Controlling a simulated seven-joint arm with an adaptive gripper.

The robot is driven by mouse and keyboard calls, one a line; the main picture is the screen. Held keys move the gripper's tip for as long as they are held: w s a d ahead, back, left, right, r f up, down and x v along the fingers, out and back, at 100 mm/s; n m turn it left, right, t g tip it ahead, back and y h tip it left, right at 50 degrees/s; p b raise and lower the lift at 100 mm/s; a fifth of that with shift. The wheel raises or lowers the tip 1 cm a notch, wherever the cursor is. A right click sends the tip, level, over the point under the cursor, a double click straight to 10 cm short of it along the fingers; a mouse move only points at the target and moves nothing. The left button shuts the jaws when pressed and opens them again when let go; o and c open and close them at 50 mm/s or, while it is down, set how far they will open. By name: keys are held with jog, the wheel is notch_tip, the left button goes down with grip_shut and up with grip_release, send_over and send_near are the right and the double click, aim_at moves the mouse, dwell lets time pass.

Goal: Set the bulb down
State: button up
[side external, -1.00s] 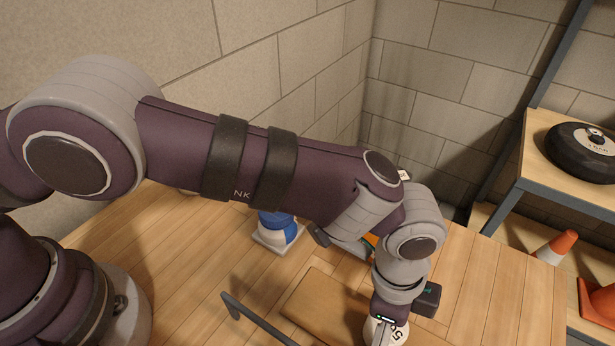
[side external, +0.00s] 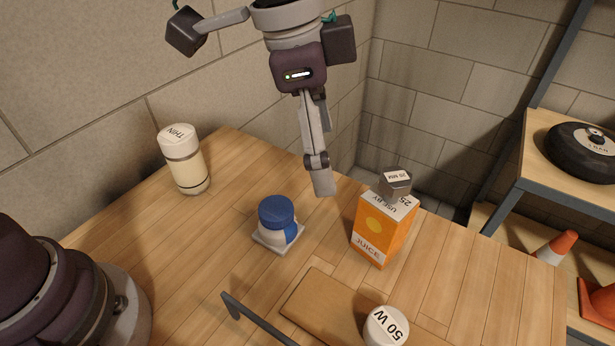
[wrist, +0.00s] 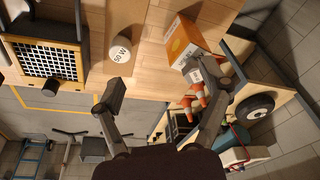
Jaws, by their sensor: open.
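The white bulb (side external: 386,328), marked "50 W", sits on the brown board (side external: 318,302) at the front of the table. It also shows in the wrist view (wrist: 120,50), label toward the camera. My gripper (side external: 322,182) is raised over the back of the table, well away from the bulb, with its fingers seen nearly edge-on. In the wrist view my gripper (wrist: 160,90) has its fingers spread wide with nothing between them. The bulb's underside is hidden.
A blue-lidded jar (side external: 277,218) on a white tile and a cream jar (side external: 185,165) stand left. A dark bar (side external: 258,318) rises by the board.

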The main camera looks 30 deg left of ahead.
jog(key=s+a+n+t+y, duration=0.1)
jog(key=s+a+n, duration=0.3)
jog(key=a, duration=0.6)
jog(key=s+a+n+t+y, duration=0.1)
jog(key=s+a+n+t, duration=0.1)
jog(key=s+a+n, duration=0.2)
jog(key=a+n, duration=0.3)
jog(key=a, duration=0.2)
jog(key=shift+a+n+t, duration=0.3)
jog(key=shift+a+t, duration=0.05)
jog(key=shift+t, duration=0.05)
